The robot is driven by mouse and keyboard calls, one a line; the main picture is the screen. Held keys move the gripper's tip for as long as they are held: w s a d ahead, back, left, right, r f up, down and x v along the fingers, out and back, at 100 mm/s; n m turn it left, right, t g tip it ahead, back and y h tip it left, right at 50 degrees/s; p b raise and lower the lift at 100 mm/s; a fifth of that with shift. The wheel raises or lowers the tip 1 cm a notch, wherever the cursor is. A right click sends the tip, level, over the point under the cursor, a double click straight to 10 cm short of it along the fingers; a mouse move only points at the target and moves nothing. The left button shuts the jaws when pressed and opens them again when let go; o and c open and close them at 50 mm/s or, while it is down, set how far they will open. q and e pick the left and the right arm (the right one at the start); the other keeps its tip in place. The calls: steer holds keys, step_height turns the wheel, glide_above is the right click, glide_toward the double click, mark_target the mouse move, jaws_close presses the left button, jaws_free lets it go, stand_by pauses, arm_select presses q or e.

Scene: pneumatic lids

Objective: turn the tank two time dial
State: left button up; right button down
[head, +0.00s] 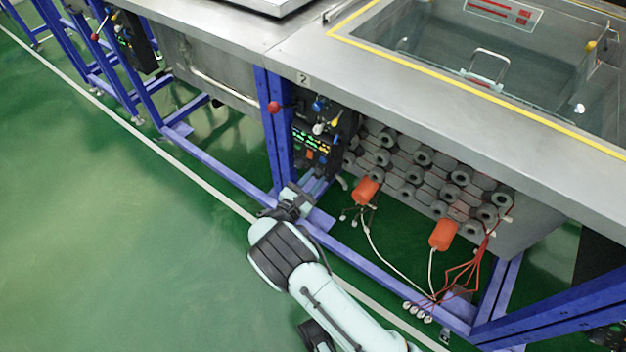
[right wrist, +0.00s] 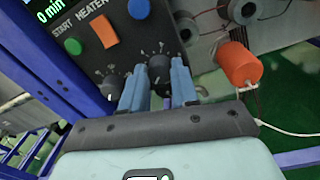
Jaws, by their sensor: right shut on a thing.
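The tank two control panel (head: 312,142) is on the blue frame below the "2" label (head: 303,79). In the right wrist view the panel (right wrist: 128,55) shows a black dial (right wrist: 159,68) with white scale marks, and a second black dial (right wrist: 110,84) to its left. Their labels are not readable. My right gripper (right wrist: 159,84) has its two blue fingers on either side of the first dial and is shut on it. In the head view my right gripper (head: 298,193) is at the panel's lower part, its fingertips hard to see. My left gripper is not in view.
Near the dials are a green START button (right wrist: 73,47), an orange HEATER switch (right wrist: 104,31), a blue knob (right wrist: 139,8) and a "0 min" display (right wrist: 50,12). An orange cylinder (head: 366,190) with wires is right of the gripper. A blue rail (head: 232,179) runs along the floor.

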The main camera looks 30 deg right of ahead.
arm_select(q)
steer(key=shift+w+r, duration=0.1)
arm_select(e)
steer(key=m, duration=0.5)
steer(key=shift+p, duration=0.4)
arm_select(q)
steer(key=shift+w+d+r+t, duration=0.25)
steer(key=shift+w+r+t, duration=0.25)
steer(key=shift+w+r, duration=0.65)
arm_select(e)
steer(key=m, duration=0.5)
steer(key=shift+f, duration=0.1)
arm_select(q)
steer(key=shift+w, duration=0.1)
arm_select(e)
steer(key=shift+m, duration=0.4)
steer(key=c, duration=0.8)
jaws_free()
steer(key=shift+c, duration=0.2)
